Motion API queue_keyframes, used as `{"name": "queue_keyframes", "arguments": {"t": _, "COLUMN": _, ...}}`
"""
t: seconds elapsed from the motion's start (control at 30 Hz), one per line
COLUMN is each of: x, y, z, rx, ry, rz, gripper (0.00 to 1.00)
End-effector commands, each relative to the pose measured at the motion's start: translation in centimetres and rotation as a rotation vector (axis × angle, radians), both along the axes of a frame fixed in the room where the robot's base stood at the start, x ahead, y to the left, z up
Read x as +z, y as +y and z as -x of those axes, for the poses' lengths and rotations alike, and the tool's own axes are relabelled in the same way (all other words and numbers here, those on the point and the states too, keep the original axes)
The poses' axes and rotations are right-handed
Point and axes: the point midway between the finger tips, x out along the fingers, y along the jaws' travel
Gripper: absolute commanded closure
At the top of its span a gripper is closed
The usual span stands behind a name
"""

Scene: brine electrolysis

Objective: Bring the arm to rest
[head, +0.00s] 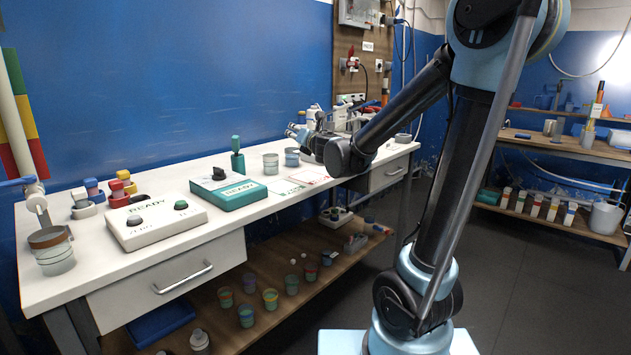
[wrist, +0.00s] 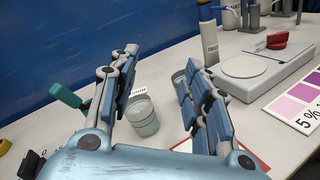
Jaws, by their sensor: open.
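My gripper (head: 304,130) is over the far part of the white bench (head: 150,259), at the end of my outstretched arm. In the wrist view my gripper (wrist: 160,66) has its two blue-grey fingers spread apart, with nothing held between them. A glass beaker (wrist: 142,116) stands on the bench beyond the gap, beside the left finger. In the head view the two beakers (head: 271,164) stand upright just left of my gripper.
A teal device (head: 228,195) and a white READY device (head: 155,222) sit on the bench, with a green-handled tool (head: 237,158) behind. A balance-like device (wrist: 262,68) and a colour card (wrist: 298,102) lie to the right in the wrist view. Small cups fill the lower shelf (head: 262,322).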

Motion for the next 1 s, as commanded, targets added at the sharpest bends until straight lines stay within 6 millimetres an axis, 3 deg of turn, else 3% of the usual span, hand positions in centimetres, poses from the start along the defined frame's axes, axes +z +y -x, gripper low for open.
{"name": "queue_keyframes", "arguments": {"t": 0.03, "x": 0.1, "y": -3.2, "z": 0.1, "rx": -0.079, "ry": 0.04, "rz": -0.086, "gripper": 0.56}}
{"name": "queue_keyframes", "arguments": {"t": 0.1, "x": -0.2, "y": -7.2, "z": 0.3, "rx": -0.187, "ry": 0.109, "rz": -0.223, "gripper": 0.56}}
{"name": "queue_keyframes", "arguments": {"t": 0.27, "x": -2.3, "y": -15.7, "z": 2.4, "rx": -0.435, "ry": 0.267, "rz": -0.537, "gripper": 0.56}}
{"name": "queue_keyframes", "arguments": {"t": 0.4, "x": -5.5, "y": -22.1, "z": 5.7, "rx": -0.653, "ry": 0.392, "rz": -0.807, "gripper": 0.56}}
{"name": "queue_keyframes", "arguments": {"t": 0.5, "x": -8.3, "y": -25.8, "z": 8.8, "rx": -0.811, "ry": 0.475, "rz": -0.999, "gripper": 0.56}}
{"name": "queue_keyframes", "arguments": {"t": 0.6, "x": -11.4, "y": -28.7, "z": 12.5, "rx": -0.97, "ry": 0.554, "rz": -1.185, "gripper": 0.56}}
{"name": "queue_keyframes", "arguments": {"t": 0.73, "x": -15.6, "y": -30.9, "z": 17.9, "rx": -1.183, "ry": 0.652, "rz": -1.421, "gripper": 0.56}}
{"name": "queue_keyframes", "arguments": {"t": 0.87, "x": -19.6, "y": -31.6, "z": 23.7, "rx": -1.4, "ry": 0.744, "rz": -1.641, "gripper": 0.56}}
{"name": "queue_keyframes", "arguments": {"t": 1.0, "x": -23.3, "y": -30.8, "z": 29.8, "rx": -1.631, "ry": 0.838, "rz": -1.846, "gripper": 0.56}}
